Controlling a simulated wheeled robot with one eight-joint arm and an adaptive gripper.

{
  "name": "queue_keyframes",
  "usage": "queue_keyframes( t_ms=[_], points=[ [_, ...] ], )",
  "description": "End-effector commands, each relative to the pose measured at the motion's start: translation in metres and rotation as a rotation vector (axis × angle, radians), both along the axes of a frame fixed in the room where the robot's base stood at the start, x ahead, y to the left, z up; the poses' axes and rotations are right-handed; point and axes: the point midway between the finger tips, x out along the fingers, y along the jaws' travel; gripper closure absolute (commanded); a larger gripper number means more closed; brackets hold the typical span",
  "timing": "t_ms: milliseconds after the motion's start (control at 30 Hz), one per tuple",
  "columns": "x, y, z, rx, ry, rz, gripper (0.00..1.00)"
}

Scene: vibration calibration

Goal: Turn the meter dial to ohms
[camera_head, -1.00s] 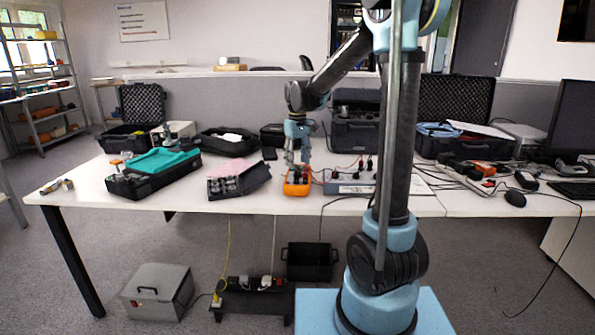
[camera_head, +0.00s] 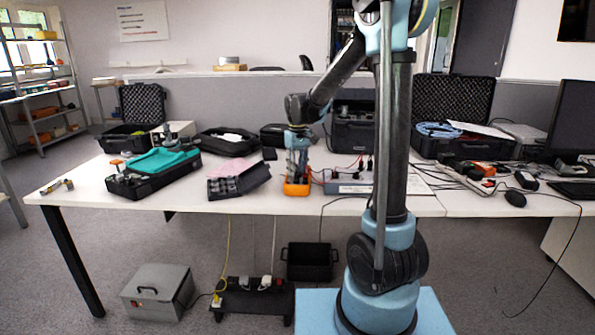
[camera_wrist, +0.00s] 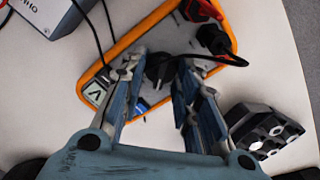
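The meter with an orange case (camera_head: 297,188) lies on the white table near its front edge. In the wrist view its orange rim (camera_wrist: 138,33) surrounds a grey face with a small display (camera_wrist: 94,92). The black dial (camera_wrist: 158,68) is in the middle of that face. My gripper (camera_wrist: 160,70) points down over the meter, its fingers apart on either side of the dial with nothing gripped. I cannot tell whether the fingertips touch it. In the head view my gripper (camera_head: 297,170) hides much of the meter's face. The dial's markings are not readable.
A dark block with round holes (camera_wrist: 262,130) lies beside my right finger. Bare tabletop shows in front.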

Motion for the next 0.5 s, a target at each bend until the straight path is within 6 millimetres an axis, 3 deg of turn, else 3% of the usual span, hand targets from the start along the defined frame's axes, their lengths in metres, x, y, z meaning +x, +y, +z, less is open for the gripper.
queue_keyframes(
  t_ms=[267,500],
  points=[
    [0.0006,-0.0007,0.0001,-0.001,-0.001,-0.034,0.95],
    [0.0008,-0.001,0.0001,-0.001,0.0,-0.165,0.95]
  ],
)
